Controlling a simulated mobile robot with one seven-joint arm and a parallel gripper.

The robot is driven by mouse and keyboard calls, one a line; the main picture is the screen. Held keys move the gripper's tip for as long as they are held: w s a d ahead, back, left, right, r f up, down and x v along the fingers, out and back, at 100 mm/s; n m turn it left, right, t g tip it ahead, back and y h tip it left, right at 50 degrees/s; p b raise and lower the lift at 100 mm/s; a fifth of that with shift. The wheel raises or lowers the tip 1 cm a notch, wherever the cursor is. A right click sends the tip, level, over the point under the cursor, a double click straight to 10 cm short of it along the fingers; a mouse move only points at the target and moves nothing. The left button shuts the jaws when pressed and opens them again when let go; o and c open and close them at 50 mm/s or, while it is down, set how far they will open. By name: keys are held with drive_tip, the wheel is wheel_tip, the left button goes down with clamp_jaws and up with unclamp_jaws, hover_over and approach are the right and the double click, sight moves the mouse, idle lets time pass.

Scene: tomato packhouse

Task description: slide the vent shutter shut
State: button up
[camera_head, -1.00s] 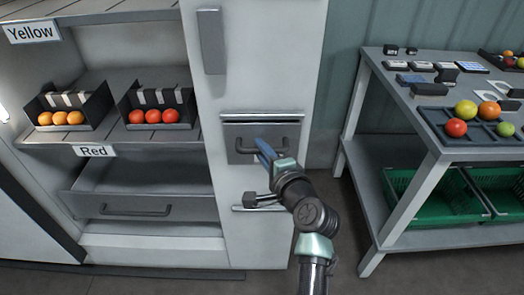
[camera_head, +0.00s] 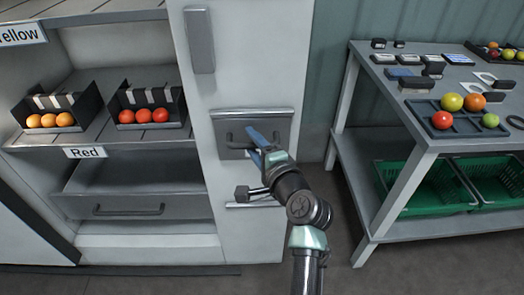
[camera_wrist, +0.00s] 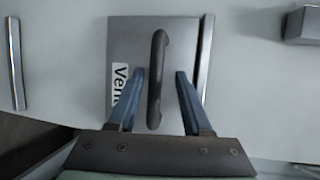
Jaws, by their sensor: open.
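The vent shutter (camera_head: 229,132) is a grey plate with a dark bar handle on the white cabinet front, below a light metal rail. In the wrist view the shutter (camera_wrist: 136,41) carries a partly hidden label that begins "Ven", and its handle (camera_wrist: 157,75) runs up the picture. My gripper (camera_head: 258,138) is in front of the shutter. In the wrist view my gripper (camera_wrist: 157,78) is open, with one blue finger on each side of the handle. I cannot tell whether either finger touches it.
A long grey handle (camera_head: 200,40) is above the shutter, and another rail (camera_head: 250,205) is below it. Shelves with tomato boxes and a drawer (camera_head: 130,208) stand at left. A table (camera_head: 383,85) with tomatoes and small devices stands at right.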

drive_tip(key=p+v, duration=0.2)
drive_tip(key=v, duration=1)
drive_tip(key=shift+s+d+r, duration=0.15)
drive_tip(key=shift+s+r, duration=0.1)
